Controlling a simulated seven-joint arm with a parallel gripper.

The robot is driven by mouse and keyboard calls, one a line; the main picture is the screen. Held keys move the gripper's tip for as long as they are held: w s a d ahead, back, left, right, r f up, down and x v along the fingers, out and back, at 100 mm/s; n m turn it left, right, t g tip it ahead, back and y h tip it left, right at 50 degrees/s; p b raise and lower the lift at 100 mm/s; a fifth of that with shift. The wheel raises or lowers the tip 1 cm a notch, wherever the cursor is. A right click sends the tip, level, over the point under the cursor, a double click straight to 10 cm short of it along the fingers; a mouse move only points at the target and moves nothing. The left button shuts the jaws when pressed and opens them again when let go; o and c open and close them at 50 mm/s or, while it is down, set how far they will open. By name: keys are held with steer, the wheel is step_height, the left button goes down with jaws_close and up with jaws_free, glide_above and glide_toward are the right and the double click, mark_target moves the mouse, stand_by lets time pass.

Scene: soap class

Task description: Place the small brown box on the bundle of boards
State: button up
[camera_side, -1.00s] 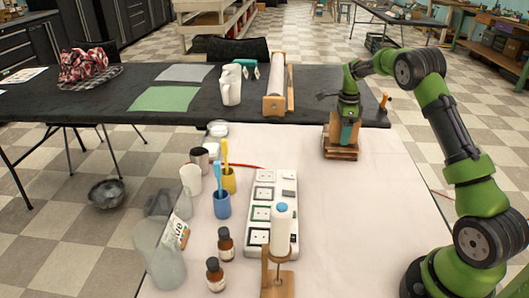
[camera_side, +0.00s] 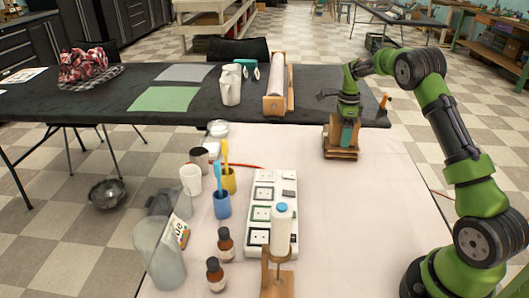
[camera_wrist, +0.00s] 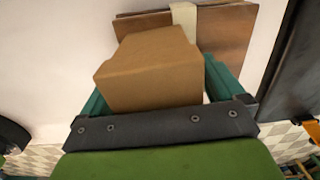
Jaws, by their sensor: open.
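The small brown box (camera_wrist: 150,68) sits between the two teal fingers of my gripper (camera_wrist: 160,85) in the wrist view. The bundle of boards (camera_wrist: 226,38), brown planks with a pale band, shows just beyond and beneath the box. In the side view, the bundle of boards (camera_side: 341,154) lies flat near the far right of the pale tabletop. The box (camera_side: 333,130) stands directly over it and appears to rest on it. My gripper (camera_side: 346,135) points down around the box, open. The finger in front partly hides the box.
A white power strip (camera_side: 262,215), a paper-roll holder (camera_side: 279,250), brown bottles (camera_side: 225,245), cups and a clear pitcher (camera_side: 160,255) stand to the left. A dark table (camera_side: 330,105) borders the far edge. The tabletop between the strip and my arm is clear.

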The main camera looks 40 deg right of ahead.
step_height(320, 180, up, 12)
steer(key=shift+f, duration=0.2)
steer(key=s+a+r+n+t, duration=0.1)
steer(key=s+a+r+n, duration=0.15)
steer(key=a, duration=0.25)
steer(key=s+a+r+n+t+y, duration=0.1)
steer(key=s+a+r+n, duration=0.1)
steer(key=a+r+n, duration=0.3)
steer(key=s+a+r+n+t, duration=0.2)
steer(key=s+a+r+n, duration=0.1)
steer(key=a, duration=0.3)
steer(key=s+a+f+n+t+y, duration=0.1)
steer(key=s+a+f+n+t, duration=0.2)
steer(key=s+a+n, duration=0.9)
steer(key=s+a, duration=0.2)
steer(key=s, duration=0.1)
steer(key=shift+s+f, duration=0.35)
steer(key=shift+s, duration=0.05)
